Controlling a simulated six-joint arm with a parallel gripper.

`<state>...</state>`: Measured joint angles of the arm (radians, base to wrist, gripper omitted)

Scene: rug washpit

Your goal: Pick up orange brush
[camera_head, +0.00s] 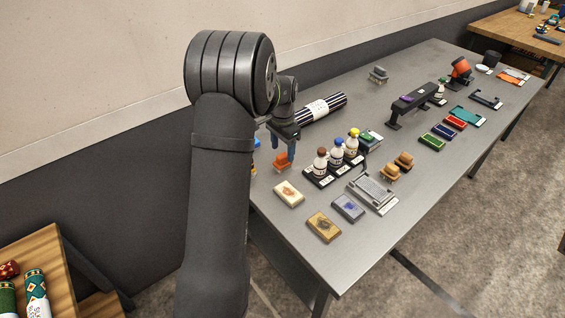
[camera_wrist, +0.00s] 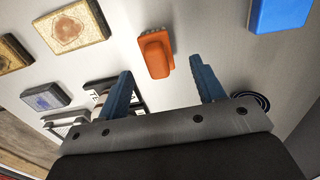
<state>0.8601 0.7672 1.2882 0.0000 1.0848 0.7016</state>
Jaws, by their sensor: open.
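The orange brush (camera_head: 283,160) sits on the grey metal table near its left end, left of the bottle rack. It also shows in the wrist view (camera_wrist: 156,54), lying ahead of the fingertips and roughly centred between them. My gripper (camera_head: 283,145) is above the brush in the head view. Its two blue fingers stand apart and empty in the wrist view (camera_wrist: 160,78). The brush appears clear of both fingers. My arm hides part of the table's left end in the head view.
Three capped bottles (camera_head: 338,155) stand in a black rack close to the right. Stained blocks (camera_head: 289,194) lie in front. A blue block (camera_wrist: 281,12) is near the brush. A striped roll (camera_head: 322,108) lies behind. Tan brushes (camera_head: 391,172) sit further right.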

